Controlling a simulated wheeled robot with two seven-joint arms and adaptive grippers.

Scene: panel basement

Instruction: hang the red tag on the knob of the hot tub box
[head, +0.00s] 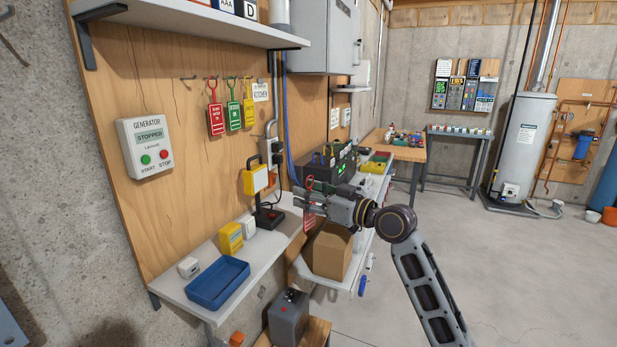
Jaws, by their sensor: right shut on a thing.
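My right gripper (312,199) reaches in from the right over the wall shelf and is shut on a red tag (309,220). The tag hangs down from the fingers, and its red loop shows just above them. My left gripper is not in view.
The shelf (185,292) holds a blue tray (218,283), a yellow box (230,238) and a yellow lamp (255,180). A cardboard box (331,252) stands below my right gripper. A generator panel (146,147) is on the left wall.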

